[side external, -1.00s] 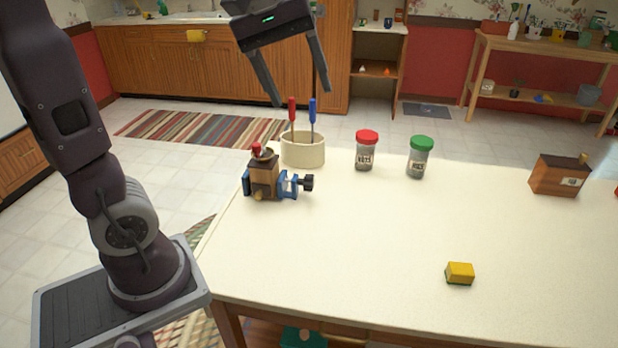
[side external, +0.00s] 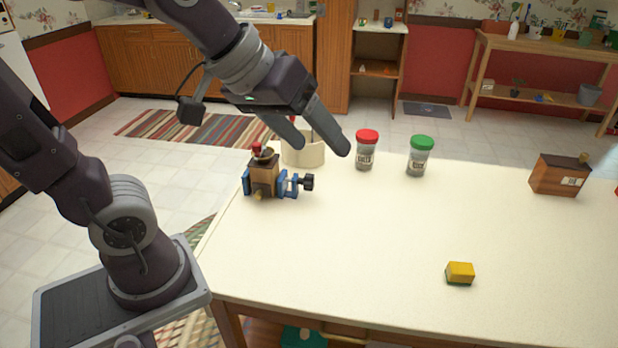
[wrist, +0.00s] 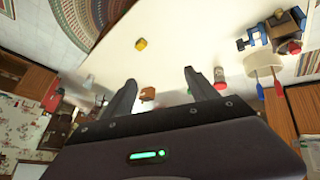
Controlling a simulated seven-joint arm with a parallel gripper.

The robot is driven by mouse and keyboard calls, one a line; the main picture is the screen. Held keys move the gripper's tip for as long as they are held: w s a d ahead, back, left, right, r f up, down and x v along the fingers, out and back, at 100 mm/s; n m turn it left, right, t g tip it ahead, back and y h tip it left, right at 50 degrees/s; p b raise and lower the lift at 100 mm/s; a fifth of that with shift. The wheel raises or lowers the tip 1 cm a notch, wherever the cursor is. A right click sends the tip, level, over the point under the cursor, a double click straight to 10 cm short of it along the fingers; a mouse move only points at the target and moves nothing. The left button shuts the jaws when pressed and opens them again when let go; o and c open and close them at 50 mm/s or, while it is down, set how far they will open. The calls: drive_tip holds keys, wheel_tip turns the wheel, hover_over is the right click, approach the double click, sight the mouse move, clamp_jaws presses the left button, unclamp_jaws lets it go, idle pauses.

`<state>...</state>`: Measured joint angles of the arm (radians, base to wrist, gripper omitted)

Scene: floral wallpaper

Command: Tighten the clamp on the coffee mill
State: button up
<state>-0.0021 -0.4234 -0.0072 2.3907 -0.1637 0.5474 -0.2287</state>
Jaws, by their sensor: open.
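The coffee mill (side external: 264,174) stands upright near the table's far left corner in the side external view. It has a wooden body and a red knob on top. The blue clamp (side external: 287,185) with its dark screw knob (side external: 308,182) is at the mill's right side. In the wrist view the mill (wrist: 287,25) and the blue clamp (wrist: 252,40) are at the upper right. My gripper (side external: 322,150) is open and empty, above the table behind and to the right of the mill, apart from it.
A cream pot (side external: 303,152) holding screwdrivers stands behind the mill, partly hidden by my gripper. A red-lidded jar (side external: 367,152) and a green-lidded jar (side external: 420,157) stand right of it. A wooden box (side external: 560,177) and a yellow sponge (side external: 460,273) are farther right. The table's middle is clear.

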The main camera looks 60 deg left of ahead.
drive_tip(key=w+a+f+n+t+y, duration=0.2)
drive_tip(key=w+n, duration=0.6)
drive_tip(key=w, duration=1.2)
drive_tip(key=w+a+f+n+y, duration=0.3)
drive_tip(key=w+a+f+n, duration=0.5)
drive_tip(key=w+f, duration=0.3)
drive_tip(key=n+g+y, duration=0.2)
drive_tip(key=n+y, duration=0.6)
drive_tip(key=n, duration=0.1)
hover_over(313, 186)
drive_tip(key=w+d, duration=0.6)
wheel_tip(313, 186, down, 18)
drive_tip(key=s+a+f+y, duration=0.1)
drive_tip(key=s, duration=0.1)
drive_tip(key=s+a+f+n+y, duration=0.1)
drive_tip(key=s+f, duration=0.1)
drive_tip(key=s+a+f+n+g+y, duration=0.1)
drive_tip(key=s+f+y, duration=0.1)
drive_tip(key=s, duration=0.1)
drive_tip(key=shift+a+f, duration=0.15)
drive_tip(key=shift+a, duration=0.25)
drive_tip(key=shift+n, duration=0.3)
drive_tip(key=x, duration=0.6)
drive_tip(key=shift+a, duration=0.2)
drive_tip(key=shift+w+a, duration=0.15)
drive_tip(key=shift+a, duration=0.2)
